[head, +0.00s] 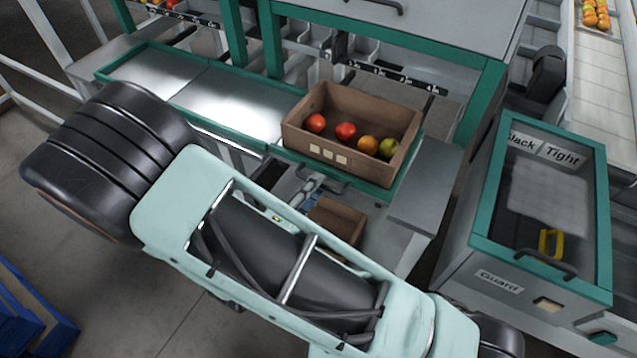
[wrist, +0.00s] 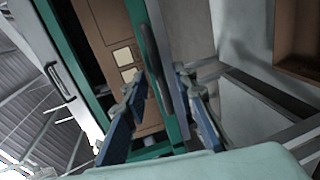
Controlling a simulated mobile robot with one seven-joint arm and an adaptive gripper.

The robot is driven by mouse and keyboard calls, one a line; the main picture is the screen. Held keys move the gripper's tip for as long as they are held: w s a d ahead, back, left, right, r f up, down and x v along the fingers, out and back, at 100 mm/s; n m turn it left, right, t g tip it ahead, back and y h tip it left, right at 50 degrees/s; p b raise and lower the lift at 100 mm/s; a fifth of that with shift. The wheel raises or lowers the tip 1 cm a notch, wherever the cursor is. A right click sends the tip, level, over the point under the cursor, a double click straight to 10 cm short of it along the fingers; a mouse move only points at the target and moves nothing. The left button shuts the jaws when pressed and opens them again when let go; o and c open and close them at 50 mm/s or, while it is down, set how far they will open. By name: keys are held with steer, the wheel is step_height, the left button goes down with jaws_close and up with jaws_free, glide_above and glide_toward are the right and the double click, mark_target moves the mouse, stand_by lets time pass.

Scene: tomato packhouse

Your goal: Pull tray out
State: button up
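The green-edged tray (head: 399,184) sits at the bench front under a brown crate. A dark bar handle runs along its front edge, and my arm hides part of that front in the head view. In the wrist view the tray's green edge (wrist: 172,128) and the dark handle (wrist: 152,58) lie between the finger lines. My gripper (wrist: 170,90) is open, its two blue fingers apart on either side of the handle. I cannot tell whether they touch it. In the head view my gripper (head: 310,190) is just below the tray front, partly hidden.
The brown crate (head: 352,174) holds several red, orange and green tomatoes. A smaller brown box (head: 338,219) sits lower down, under the tray. A grey plate (head: 427,185) is right of the tray. A green-framed guard box (head: 540,200) stands further right. Metal bench panels lie left.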

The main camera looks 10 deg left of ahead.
steer(key=v, duration=0.9)
steer(key=shift+s, duration=0.3)
steer(key=shift+w+a+r, duration=0.1)
steer(key=shift+r, duration=0.05)
